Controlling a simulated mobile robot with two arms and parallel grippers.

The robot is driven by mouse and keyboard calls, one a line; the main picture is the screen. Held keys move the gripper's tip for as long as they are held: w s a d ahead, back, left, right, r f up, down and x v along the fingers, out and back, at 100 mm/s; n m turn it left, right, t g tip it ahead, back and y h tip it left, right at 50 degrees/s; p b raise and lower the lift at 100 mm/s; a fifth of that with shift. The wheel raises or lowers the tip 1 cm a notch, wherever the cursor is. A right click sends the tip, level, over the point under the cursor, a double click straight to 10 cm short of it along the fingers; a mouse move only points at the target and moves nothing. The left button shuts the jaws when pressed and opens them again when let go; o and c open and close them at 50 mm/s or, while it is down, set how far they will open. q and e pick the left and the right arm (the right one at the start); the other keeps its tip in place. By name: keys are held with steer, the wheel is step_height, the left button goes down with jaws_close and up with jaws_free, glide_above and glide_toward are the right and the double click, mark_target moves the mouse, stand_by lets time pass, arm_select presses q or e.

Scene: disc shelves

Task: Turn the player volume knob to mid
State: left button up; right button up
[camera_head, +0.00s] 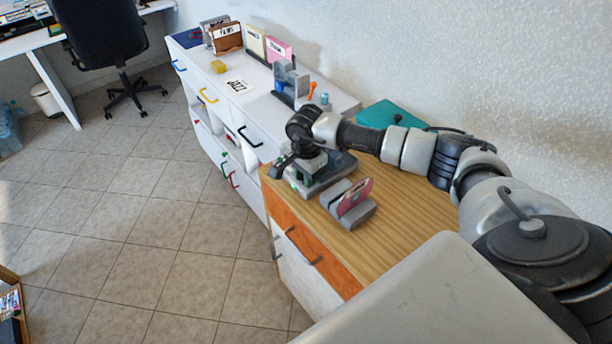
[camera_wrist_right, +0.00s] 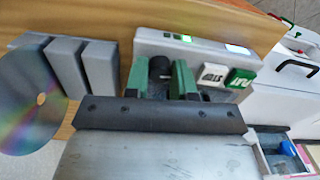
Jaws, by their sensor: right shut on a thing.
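The player (camera_head: 317,187) is a grey box on the wooden top of the cabinet in the head view. In the right wrist view the player (camera_wrist_right: 150,42) shows a small lit screen (camera_wrist_right: 238,49), a white button (camera_wrist_right: 212,74) and a green button (camera_wrist_right: 242,78). The black volume knob (camera_wrist_right: 160,68) sits left of the buttons. My right gripper (camera_wrist_right: 171,78) has its green fingers shut on the knob, which they partly hide. In the head view my right gripper (camera_head: 309,169) reaches down onto the player. Any mark on the knob is hidden. My left gripper is not in view.
A grey slotted stand (camera_head: 352,214) holds a disc (camera_head: 355,196) close in front of the player. A teal box (camera_head: 390,114) lies behind my right arm. A white drawer unit (camera_head: 262,105) with several labelled holders stands beyond.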

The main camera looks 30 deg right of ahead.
steer(key=shift+m+b, duration=0.5)
steer(key=shift+m, duration=0.5)
steer(key=shift+m+b, duration=0.5)
steer(key=shift+m, duration=0.9)
steer(key=o, duration=0.9)
steer(key=shift+r, duration=0.1)
